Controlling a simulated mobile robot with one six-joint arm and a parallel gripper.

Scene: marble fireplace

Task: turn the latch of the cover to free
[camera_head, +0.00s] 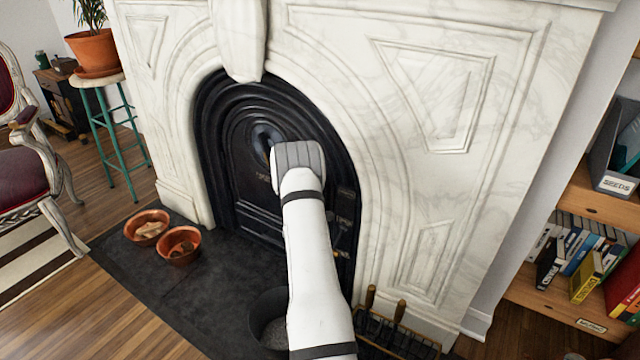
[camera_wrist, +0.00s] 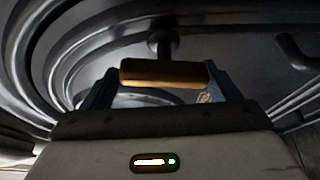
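The cover is the black arched iron fireplace front (camera_head: 240,135), set in the white marble surround. My arm reaches to it, and its wrist hides my fingers and the latch in the head view. In the wrist view, a short wooden or brass-coloured bar (camera_wrist: 165,72) on a dark post lies crosswise between my fingertips; it looks like the latch handle. My gripper (camera_wrist: 162,84) is spread wide, one finger near each end of the bar. Whether either finger touches it is hard to tell. The dark curved mouldings of the cover (camera_wrist: 60,50) surround it.
A dark curved hook or knob (camera_wrist: 294,52) stands out on the right in the wrist view. On the hearth are two terracotta bowls (camera_head: 180,245), a dark bucket (camera_head: 268,310) and a rack with wooden-handled tools (camera_head: 400,312). A bookshelf (camera_head: 560,290) stands at right.

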